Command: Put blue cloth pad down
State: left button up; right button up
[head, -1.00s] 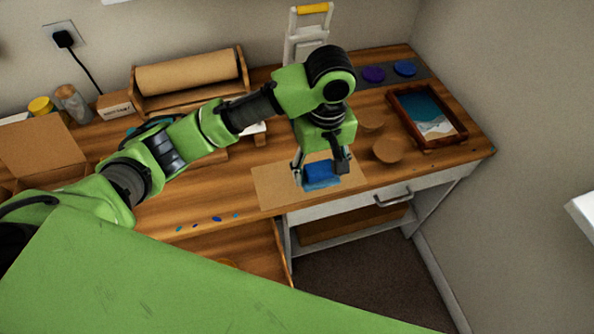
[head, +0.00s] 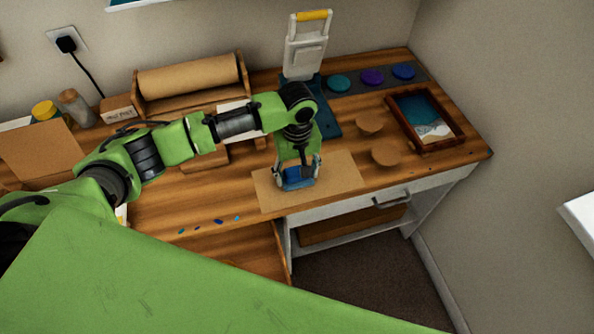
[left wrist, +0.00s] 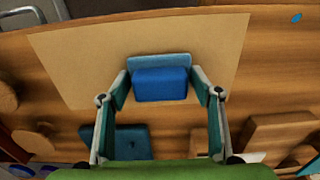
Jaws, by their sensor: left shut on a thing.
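The blue cloth pad (head: 298,180) is between the fingers of my left gripper (head: 299,176), over the tan paper sheet (head: 342,178) at the table's front edge. In the left wrist view the pad (left wrist: 160,84) is held between the two fingertips of the left gripper (left wrist: 161,92), with the paper sheet (left wrist: 80,62) behind it. I cannot tell whether the pad touches the sheet. My right gripper is not in view.
A framed seascape (head: 428,117), two round wooden discs and several coloured pots (head: 372,77) stand at the right. A white-and-yellow upright device (head: 306,48) is at the back. Small blue spots (head: 219,221) mark the front left.

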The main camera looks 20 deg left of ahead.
aim_at(297, 171)
pick_arm(q)
jog(key=o, duration=1.1)
jog(key=shift+f, duration=0.1)
notch_tip(297, 171, up, 12)
jog(key=b, duration=0.1)
jog(key=shift+d, duration=0.1)
